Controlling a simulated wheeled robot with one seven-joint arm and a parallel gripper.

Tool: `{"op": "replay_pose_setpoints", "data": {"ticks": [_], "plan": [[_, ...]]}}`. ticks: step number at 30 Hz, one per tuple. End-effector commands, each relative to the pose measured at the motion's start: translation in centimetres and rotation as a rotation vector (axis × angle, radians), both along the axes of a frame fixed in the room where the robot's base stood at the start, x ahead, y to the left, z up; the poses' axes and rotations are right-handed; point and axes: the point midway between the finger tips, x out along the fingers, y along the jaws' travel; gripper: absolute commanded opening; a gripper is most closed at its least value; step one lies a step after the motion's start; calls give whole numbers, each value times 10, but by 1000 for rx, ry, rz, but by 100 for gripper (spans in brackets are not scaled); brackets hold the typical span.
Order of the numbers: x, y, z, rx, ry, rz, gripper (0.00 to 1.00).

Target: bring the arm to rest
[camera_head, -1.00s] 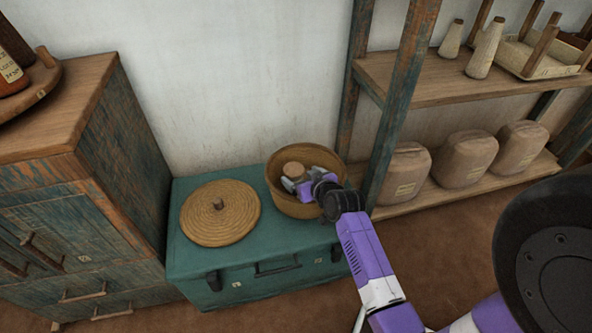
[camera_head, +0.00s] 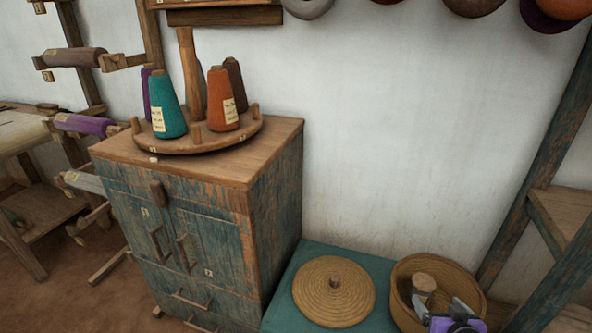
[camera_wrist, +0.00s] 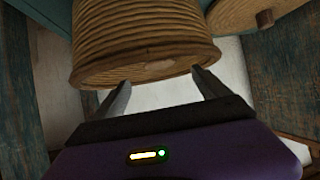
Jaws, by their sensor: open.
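My gripper (camera_head: 445,310) shows at the bottom edge of the head view, by the front right of the woven basket (camera_head: 399,311). Its two grey fingers are spread apart with nothing between them. In the wrist view the open fingers (camera_wrist: 162,92) point at the ribbed wall of the basket (camera_wrist: 140,35); I cannot tell whether they touch it. A tan, round-topped object (camera_head: 423,283) stands inside the basket. The rest of my arm is outside the head view.
The round woven lid (camera_head: 333,291) lies on the teal chest (camera_head: 290,272), left of the basket. A worn blue cabinet (camera_head: 275,205) stands further left, with cones of yarn on a round wooden stand (camera_head: 190,148). A shelf post (camera_head: 535,150) rises at the right.

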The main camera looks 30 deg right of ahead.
Motion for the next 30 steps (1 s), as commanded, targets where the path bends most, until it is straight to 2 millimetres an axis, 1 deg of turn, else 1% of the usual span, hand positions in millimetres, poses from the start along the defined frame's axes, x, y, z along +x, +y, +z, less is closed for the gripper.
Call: {"op": "replay_pose_setpoints", "data": {"ticks": [2, 5, 8, 9, 10, 11, 14, 17, 20, 21, 23, 24, 26, 27, 29, 30], "plan": [[0, 0, 0, 2, -2, -1, 86], [1, -4, 6, -8, -31, -20, 86], [3, -14, 30, -57, -90, -51, 86], [1, -16, 43, -85, -119, -64, 86], [-2, -14, 52, -106, -144, -75, 86], [-5, -7, 58, -126, -165, -77, 86], [-10, 21, 72, -165, -213, -62, 86], [-16, 54, 84, -191, -253, -30, 86], [-26, 95, 94, -210, -288, 20, 86], [-31, 113, 98, -214, -300, 45, 86], [-39, 141, 106, -217, -320, 87, 86], [-45, 159, 111, -219, -332, 117, 86], [-56, 186, 119, -217, -346, 165, 86], [-63, 203, 124, -214, -354, 197, 86], [-75, 227, 132, -208, -363, 248, 86], [-84, 242, 137, -202, -366, 282, 86]]}}
